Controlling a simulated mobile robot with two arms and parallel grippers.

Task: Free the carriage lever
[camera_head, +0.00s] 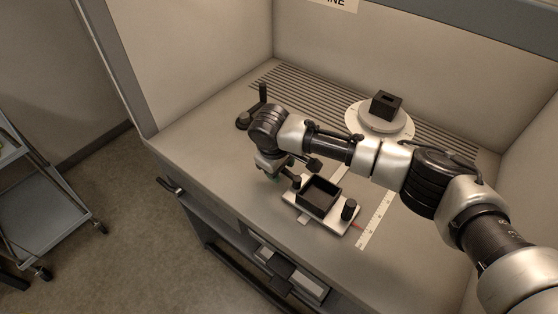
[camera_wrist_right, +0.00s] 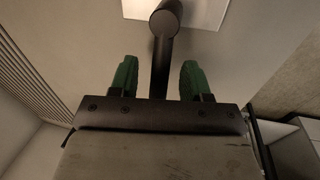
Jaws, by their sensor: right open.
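The white carriage plate (camera_head: 331,220) lies on the bench with a black square open box (camera_head: 318,196) on it. A dark lever with a round end (camera_head: 296,181) shows at the plate's left end. My right gripper (camera_head: 271,177) is beside that end, pointing down. In the right wrist view its two green fingers (camera_wrist_right: 160,80) are apart. A dark rod with a round end (camera_wrist_right: 165,22) shows between them, with a gap on each side. Whether the fingers are level with the rod is unclear. A corner of white plate (camera_wrist_right: 200,12) shows beyond it. My left gripper is out of view.
A black knob (camera_head: 349,209) stands on the plate's right end, near a white ruler strip (camera_head: 375,220). A round white stand (camera_head: 368,119) with a black block (camera_head: 386,105) is behind my right arm. A black upright handle (camera_head: 263,93) stands at back left. The bench's left front is clear.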

